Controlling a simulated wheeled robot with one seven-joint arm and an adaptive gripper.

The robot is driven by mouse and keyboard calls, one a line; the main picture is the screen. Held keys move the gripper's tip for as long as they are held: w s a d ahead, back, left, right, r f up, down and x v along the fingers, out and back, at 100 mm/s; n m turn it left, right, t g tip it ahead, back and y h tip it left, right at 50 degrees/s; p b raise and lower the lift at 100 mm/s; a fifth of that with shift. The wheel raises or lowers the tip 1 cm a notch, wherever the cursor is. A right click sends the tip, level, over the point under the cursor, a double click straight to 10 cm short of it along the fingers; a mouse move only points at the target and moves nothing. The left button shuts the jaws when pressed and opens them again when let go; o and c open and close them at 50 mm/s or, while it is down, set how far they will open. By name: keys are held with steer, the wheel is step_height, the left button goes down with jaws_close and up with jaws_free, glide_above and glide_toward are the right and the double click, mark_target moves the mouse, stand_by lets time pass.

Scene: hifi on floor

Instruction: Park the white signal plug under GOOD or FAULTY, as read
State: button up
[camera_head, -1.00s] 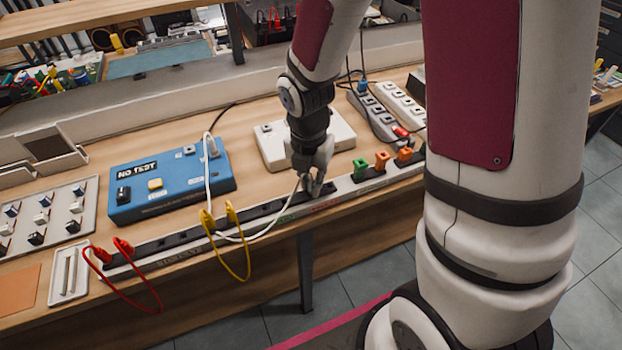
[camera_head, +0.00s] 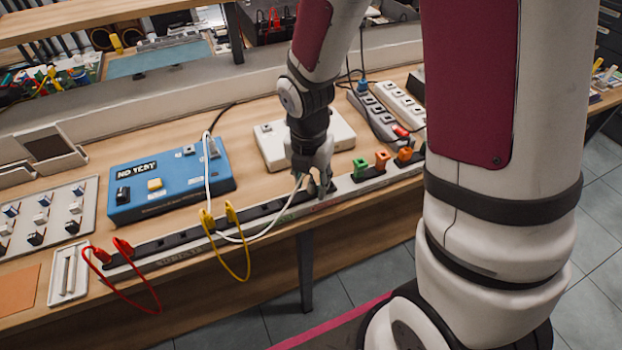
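My gripper (camera_head: 319,188) points down at the black socket strip (camera_head: 265,208) along the bench's front edge, near a green-marked and a red-marked label. The white cable (camera_head: 262,234) runs from the blue tester (camera_head: 170,182) over the bench edge and up to my gripper's fingers. The white plug itself is hidden or too small to make out at the fingertips, so I cannot tell whether the fingers are closed on it. The tester's display (camera_head: 136,170) reads "NO TEST". The red label (camera_head: 325,204) lies just below the fingers; its lettering is too small to read.
Yellow plugs (camera_head: 207,220) and red plugs (camera_head: 103,255) with looping leads sit in the strip to the left. Green (camera_head: 360,167), orange (camera_head: 382,160) and another orange plug (camera_head: 404,154) stand close on the right. A white box (camera_head: 330,140) lies behind my gripper.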

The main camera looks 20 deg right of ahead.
step_height(320, 180, up, 17)
steer(key=p, duration=0.4)
steer(key=shift+s+a+p, duration=0.3)
steer(key=shift+s+a, duration=0.1)
stand_by(0.6)
steer(key=s+r+m+t, duration=0.1)
steer(key=s+r+m, duration=0.3)
steer(key=m, duration=0.5)
steer(key=s+r+m+t, duration=0.1)
steer(key=s+r+m, duration=0.2)
steer(key=s+m, duration=0.4)
steer(key=s+d+r+m+t, duration=0.1)
steer(key=s+r+m, duration=0.3)
steer(key=m, duration=0.7)
steer(key=s+t, duration=0.1)
steer(key=s, duration=0.1)
steer(key=shift+s+r+y, duration=0.3)
steer(key=shift+s, duration=0.05)
